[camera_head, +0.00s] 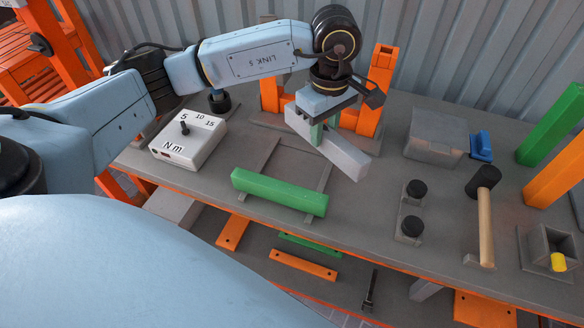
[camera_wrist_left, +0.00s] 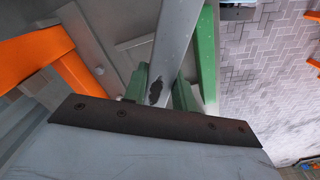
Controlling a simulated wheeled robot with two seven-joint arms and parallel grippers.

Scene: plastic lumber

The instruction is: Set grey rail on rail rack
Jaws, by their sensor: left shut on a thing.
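The grey rail (camera_head: 343,155) is a long square bar. My left gripper (camera_head: 318,133) is shut on it near its middle, with green fingers either side. The rail is held above the table and runs diagonally in the head view. In the left wrist view the grey rail (camera_wrist_left: 174,45), with a dark worn patch, lies between the green fingers (camera_wrist_left: 160,88). Two orange uprights, which look like the rail rack (camera_head: 380,72), stand just behind the rail; the gripper partly hides them. An orange upright (camera_wrist_left: 62,50) shows left in the wrist view. My right gripper is out of view.
A green rail (camera_head: 280,192) lies across a grey frame near the front edge. A white torque dial box (camera_head: 188,138) stands left. A grey box (camera_head: 434,138), black knobs (camera_head: 416,189) and a mallet (camera_head: 485,200) stand right. Bare table (camera_head: 362,205) lies between.

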